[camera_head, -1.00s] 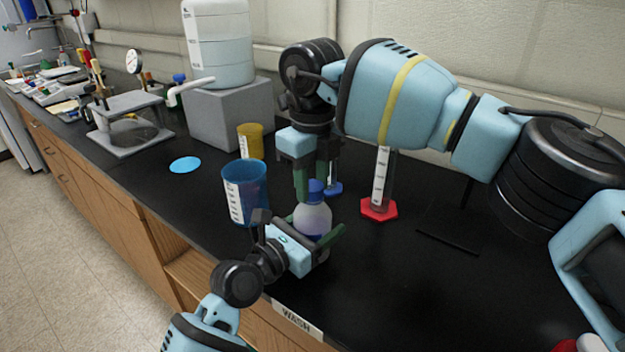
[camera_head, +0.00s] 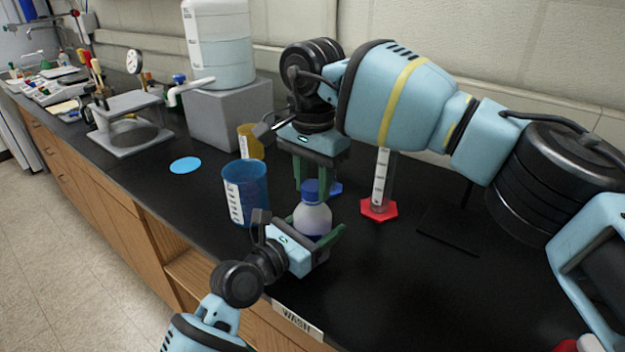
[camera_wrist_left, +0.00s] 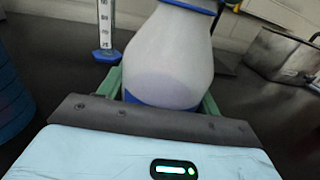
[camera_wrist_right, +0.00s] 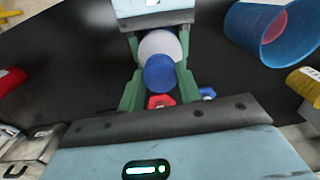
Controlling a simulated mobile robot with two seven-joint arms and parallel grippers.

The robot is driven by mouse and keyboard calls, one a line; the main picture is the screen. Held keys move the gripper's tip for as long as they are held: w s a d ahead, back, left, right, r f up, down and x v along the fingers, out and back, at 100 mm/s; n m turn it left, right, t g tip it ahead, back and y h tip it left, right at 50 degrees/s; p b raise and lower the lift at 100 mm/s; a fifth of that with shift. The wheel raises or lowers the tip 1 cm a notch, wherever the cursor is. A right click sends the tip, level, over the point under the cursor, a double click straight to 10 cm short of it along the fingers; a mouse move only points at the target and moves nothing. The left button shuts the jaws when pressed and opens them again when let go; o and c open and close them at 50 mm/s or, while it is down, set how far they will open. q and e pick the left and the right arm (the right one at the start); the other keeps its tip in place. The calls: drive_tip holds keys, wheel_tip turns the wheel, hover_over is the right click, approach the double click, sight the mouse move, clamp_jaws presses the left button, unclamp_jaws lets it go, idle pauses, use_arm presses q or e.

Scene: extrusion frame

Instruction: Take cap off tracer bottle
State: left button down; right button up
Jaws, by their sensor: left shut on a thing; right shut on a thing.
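The tracer bottle (camera_head: 313,217) is white and translucent with purple liquid low inside, and stands upright near the counter's front edge. Its blue cap (camera_head: 311,190) is on its top. My left gripper (camera_head: 322,240) is shut around the bottle's body from the front; the body also fills the middle of the left wrist view (camera_wrist_left: 170,62). My right gripper (camera_head: 312,186) points down from above, shut on the cap. In the right wrist view the cap (camera_wrist_right: 160,73) sits between the green fingers. Whether the cap has loosened cannot be told.
A blue beaker (camera_head: 246,193) stands just left of the bottle, with a yellow cup (camera_head: 251,141) behind it. A graduated cylinder on a red base (camera_head: 379,209) stands to the right. A blue disc (camera_head: 185,165) lies farther left. The right side of the counter is mostly clear.

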sight(313, 185)
drive_tip(key=n, duration=0.5)
drive_tip(key=shift+r, duration=0.25)
idle(0.4)
drive_tip(key=shift+r, duration=0.7)
drive_tip(key=shift+r, duration=0.25)
drive_tip(key=shift+r, duration=1.95)
use_arm(q)
drive_tip(key=shift+c, duration=1.2)
unclamp_jaws()
